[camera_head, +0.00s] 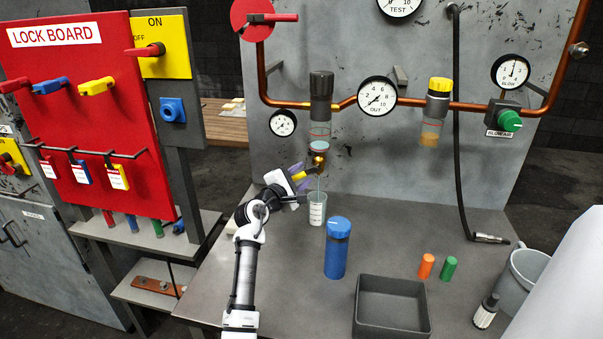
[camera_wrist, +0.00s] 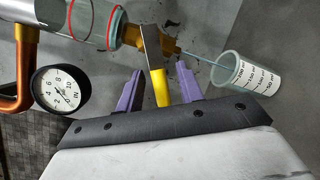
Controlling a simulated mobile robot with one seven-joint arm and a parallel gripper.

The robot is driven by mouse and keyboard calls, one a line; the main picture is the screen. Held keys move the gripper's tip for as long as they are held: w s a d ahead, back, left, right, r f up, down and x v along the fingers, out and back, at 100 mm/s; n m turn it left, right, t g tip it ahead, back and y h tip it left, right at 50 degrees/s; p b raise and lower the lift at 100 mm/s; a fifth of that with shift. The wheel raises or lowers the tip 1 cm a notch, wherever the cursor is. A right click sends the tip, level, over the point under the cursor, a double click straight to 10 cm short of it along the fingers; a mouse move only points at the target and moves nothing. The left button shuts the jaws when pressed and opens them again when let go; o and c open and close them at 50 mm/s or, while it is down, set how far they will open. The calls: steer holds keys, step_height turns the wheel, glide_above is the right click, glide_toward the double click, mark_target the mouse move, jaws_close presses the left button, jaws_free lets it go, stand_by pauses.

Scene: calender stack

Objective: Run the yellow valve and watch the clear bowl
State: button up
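The yellow valve lever (camera_wrist: 160,88) is on a brass drain valve (camera_head: 318,160) below the clear bowl (camera_head: 319,130). My gripper (camera_head: 298,178) is beside it; in the wrist view its purple fingers (camera_wrist: 159,85) are apart, with the yellow handle between them and gaps on both sides. The clear bowl (camera_wrist: 92,22) hangs under a dark cap and carries red rings; its liquid level is hard to read. A thin bluish stream (camera_wrist: 200,57) runs from the valve outlet into a graduated cup (camera_wrist: 245,74), which stands on the bench below (camera_head: 317,211).
A blue canister (camera_head: 337,250) stands just right of the cup. A grey tray (camera_head: 392,306), orange cylinder (camera_head: 426,266) and green cylinder (camera_head: 449,268) are further right. The copper pipe (camera_head: 350,101), an OUT gauge (camera_head: 377,97) and a yellow-capped bowl (camera_head: 431,130) are above. The red lock board (camera_head: 85,115) is left.

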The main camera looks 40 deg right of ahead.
steer(key=shift+w+d, duration=0.1)
steer(key=shift+d, duration=0.2)
steer(key=shift+c, duration=0.5)
jaws_close()
